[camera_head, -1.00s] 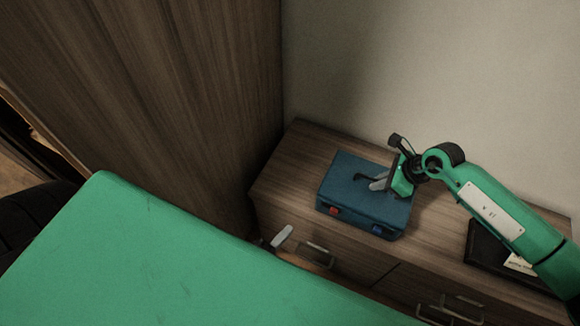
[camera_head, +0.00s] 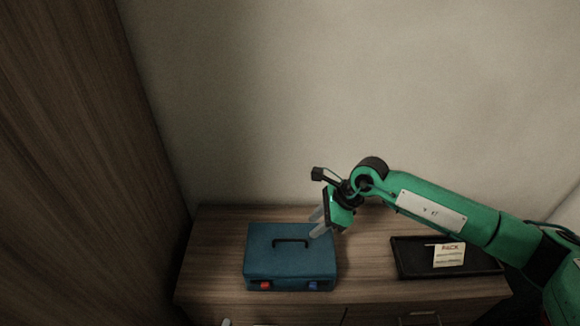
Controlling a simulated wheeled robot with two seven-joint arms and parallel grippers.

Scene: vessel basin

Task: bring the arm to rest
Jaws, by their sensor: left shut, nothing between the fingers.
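My right arm comes in from the right. Its gripper (camera_head: 315,223) is over the right part of a blue case (camera_head: 262,258), right of the case's dark handle (camera_head: 291,241). Its two pale fingers are apart with nothing between them, clear of the handle; whether they touch the lid I cannot tell. My left gripper (camera_head: 226,322) shows only as a pale tip at the bottom edge, in front of the cabinet. It is shut and empty; the rest of it is out of view.
The case stands closed on a wooden cabinet top (camera_head: 212,226), with a red latch (camera_head: 265,285) and a blue latch (camera_head: 313,285). A black tray (camera_head: 415,262) with a paper card (camera_head: 449,255) lies to the right. A tall wooden panel (camera_head: 90,150) stands at left.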

